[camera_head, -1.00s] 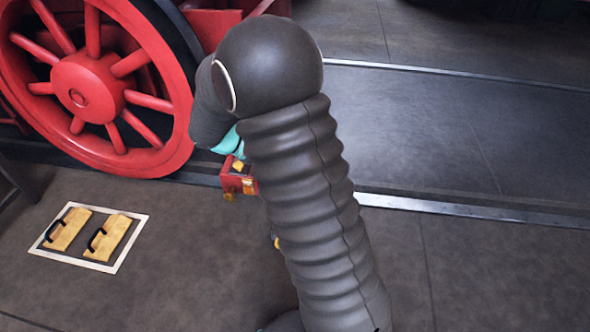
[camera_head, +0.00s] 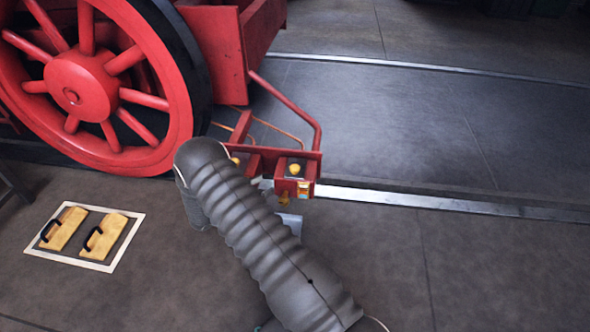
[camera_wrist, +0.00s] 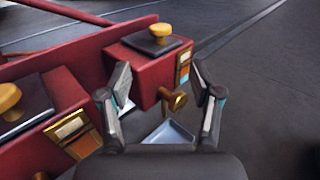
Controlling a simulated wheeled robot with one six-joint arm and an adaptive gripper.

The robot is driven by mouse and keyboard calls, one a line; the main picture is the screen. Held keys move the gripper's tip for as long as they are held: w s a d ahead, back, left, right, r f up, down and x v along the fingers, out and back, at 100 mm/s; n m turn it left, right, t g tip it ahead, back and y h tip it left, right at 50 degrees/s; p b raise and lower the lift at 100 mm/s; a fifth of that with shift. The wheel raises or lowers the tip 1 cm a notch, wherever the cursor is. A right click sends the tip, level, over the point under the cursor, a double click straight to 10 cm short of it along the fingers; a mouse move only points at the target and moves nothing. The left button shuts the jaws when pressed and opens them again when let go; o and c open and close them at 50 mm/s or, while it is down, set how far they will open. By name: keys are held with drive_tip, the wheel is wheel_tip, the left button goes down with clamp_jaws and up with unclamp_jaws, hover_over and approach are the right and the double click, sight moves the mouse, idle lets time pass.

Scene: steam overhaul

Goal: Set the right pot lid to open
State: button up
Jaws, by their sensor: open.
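The right pot (camera_head: 303,187) is a red box on the end of a red frame in the head view. Its dark lid (camera_wrist: 142,43) lies flat on top and bears a yellow knob (camera_wrist: 160,30). The right pot (camera_wrist: 147,75) also shows in the wrist view. The left pot (camera_wrist: 72,94) has a similar dark lid (camera_wrist: 30,105) and yellow knob (camera_wrist: 8,96). My gripper (camera_wrist: 159,78) is open and empty, its fingers apart in front of the right pot, with the lid knob beyond the fingertips. My arm hides the gripper in the head view.
A brass tap (camera_wrist: 175,100) sticks out below the right pot, above a grey tray (camera_wrist: 182,131). A red bent bar (camera_head: 312,115) rises behind the pots. A big red wheel (camera_head: 150,95) stands left. Two wooden floats (camera_head: 64,228) lie on a white-framed mat. The right floor is clear.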

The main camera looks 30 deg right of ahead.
sight(295, 167)
drive_tip(key=d, duration=0.4)
drive_tip(key=w+d, duration=0.1)
drive_tip(key=d, duration=0.4)
drive_tip(key=w+d, duration=0.1)
drive_tip(key=d, duration=0.3)
drive_tip(key=shift+w+d, duration=0.15)
drive_tip(key=shift+w, duration=0.05)
clamp_jaws()
